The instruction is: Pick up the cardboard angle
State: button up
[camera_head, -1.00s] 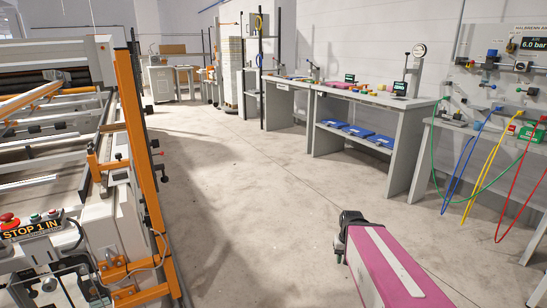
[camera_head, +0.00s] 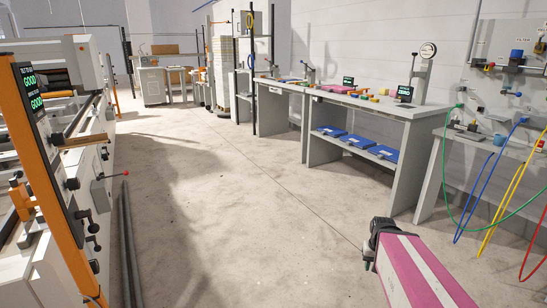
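I cannot make out the cardboard angle for certain in the head view. A short brown strip (camera_head: 87,140) sticks out from the side of the machine at left, but I cannot tell whether it is cardboard. My gripper (camera_head: 372,262) is at the lower right, a dark end on my pink and white arm, over the open floor. It is well apart from the strip and the benches. Its fingers are too small and dark to tell whether they are open or shut, and I see nothing held in it.
The quilting machine (camera_head: 50,262) with an orange post (camera_head: 42,185) stands at left, dark poles (camera_head: 130,245) beside it. A grey workbench (camera_head: 408,165) with blue trays (camera_head: 357,141) on its shelf lines the right. Coloured hoses (camera_head: 505,190) hang at far right. The middle floor is clear.

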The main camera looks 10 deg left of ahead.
aim_at(72, 142)
jog(key=i+j+u, duration=0.1)
jog(key=i+u, duration=0.4)
jog(key=i, duration=0.25)
jog(key=i+l+u, duration=0.2)
jog(key=i+u, duration=0.3)
jog(key=i, duration=0.25)
jog(key=i+u, duration=0.25)
jog(key=i, duration=0.35)
jog(key=i+u, duration=0.25)
jog(key=i, duration=0.35)
jog(key=i+l+u, duration=0.25)
jog(key=i, duration=0.35)
jog(key=j, duration=0.1)
